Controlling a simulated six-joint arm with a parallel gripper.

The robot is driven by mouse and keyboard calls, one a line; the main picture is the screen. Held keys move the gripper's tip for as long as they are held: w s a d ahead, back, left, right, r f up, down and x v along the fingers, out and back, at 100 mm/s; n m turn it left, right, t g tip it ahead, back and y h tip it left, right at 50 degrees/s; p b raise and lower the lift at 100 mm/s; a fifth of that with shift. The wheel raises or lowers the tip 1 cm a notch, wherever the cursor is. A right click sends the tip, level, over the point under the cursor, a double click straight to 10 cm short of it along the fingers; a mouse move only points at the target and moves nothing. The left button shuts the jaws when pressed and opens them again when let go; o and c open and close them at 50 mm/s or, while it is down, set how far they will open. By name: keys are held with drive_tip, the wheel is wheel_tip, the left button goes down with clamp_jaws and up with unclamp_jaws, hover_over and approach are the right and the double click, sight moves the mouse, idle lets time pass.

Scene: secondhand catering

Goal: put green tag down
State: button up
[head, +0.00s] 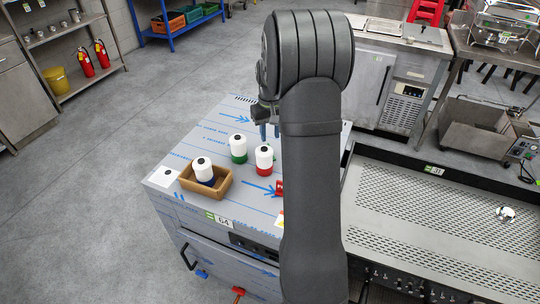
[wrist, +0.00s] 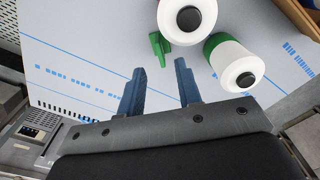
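The green tag (wrist: 159,50) is a small green piece just past my fingertips in the wrist view, close beside a white bottle with a red base (wrist: 187,18). I cannot tell whether they touch. A white bottle with a green base (wrist: 236,62) stands to its right. My gripper (wrist: 161,73) is open, its two blue fingers apart with nothing between them. In the head view my gripper (head: 269,130) is behind the red-based bottle (head: 264,157) and green-based bottle (head: 238,147). I cannot make out the green tag there.
A film-covered steel cabinet top (head: 215,128) bears these things. A wooden tray (head: 219,190) holds a blue-based white bottle (head: 203,170). A red piece (head: 279,188) lies near the arm. A white square with a dark dot (head: 166,175) lies at the left corner. A perforated counter (head: 440,215) adjoins right.

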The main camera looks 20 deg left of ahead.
drive_tip(key=shift+w+a+f, duration=0.1)
drive_tip(key=shift+f, duration=3.5)
clamp_jaws()
